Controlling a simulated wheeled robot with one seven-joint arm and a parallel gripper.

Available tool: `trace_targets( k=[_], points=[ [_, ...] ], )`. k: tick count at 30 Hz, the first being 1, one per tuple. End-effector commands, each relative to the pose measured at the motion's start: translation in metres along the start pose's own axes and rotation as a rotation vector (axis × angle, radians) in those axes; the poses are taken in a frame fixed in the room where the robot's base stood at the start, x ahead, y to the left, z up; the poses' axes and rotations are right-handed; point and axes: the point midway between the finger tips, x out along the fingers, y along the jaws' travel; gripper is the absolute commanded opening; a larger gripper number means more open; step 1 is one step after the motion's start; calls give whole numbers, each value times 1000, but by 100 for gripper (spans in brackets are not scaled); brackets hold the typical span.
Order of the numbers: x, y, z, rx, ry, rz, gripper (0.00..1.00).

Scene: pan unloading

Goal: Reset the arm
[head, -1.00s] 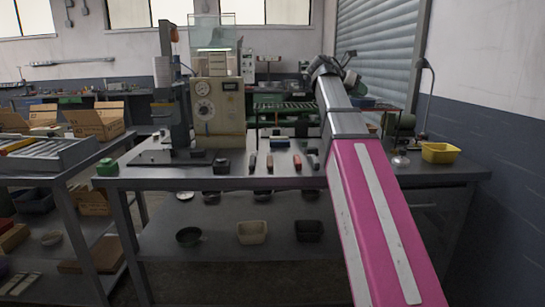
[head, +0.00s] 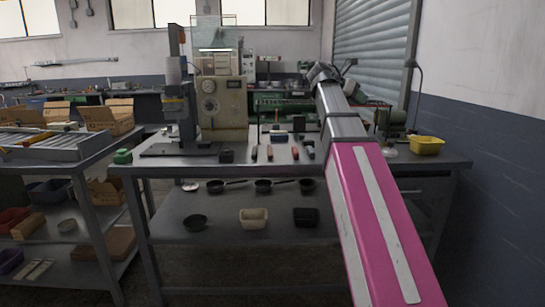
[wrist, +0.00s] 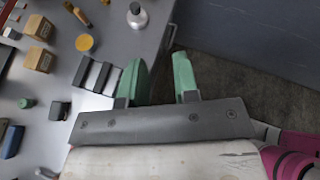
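My gripper (wrist: 164,76) shows in the wrist view with its two green fingers apart and nothing between them. It points over the edge of a grey tabletop, with bare floor below the fingers. In the head view my pink and grey arm reaches forward over the right part of the workbench (head: 400,172); the gripper itself cannot be made out there. Several small dark pans (head: 263,186) stand on the bench's lower shelf.
A beige machine with dials (head: 222,105) stands on the bench, with hand tools beside it. A yellow bin (head: 426,145) is at the right end. A side table (head: 60,155) stands left.

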Motion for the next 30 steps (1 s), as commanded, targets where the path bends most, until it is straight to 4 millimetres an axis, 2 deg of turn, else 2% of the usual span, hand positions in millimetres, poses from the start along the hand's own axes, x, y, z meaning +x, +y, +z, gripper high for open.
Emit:
trace_targets(
  k=[8,14,22,30],
  points=[
    [21,15,-42,102,57,30,28],
    [43,30,-92,228,130,53,28],
    [84,51,-201,520,313,52,28],
    [114,56,-315,839,513,-39,28]
  ],
)
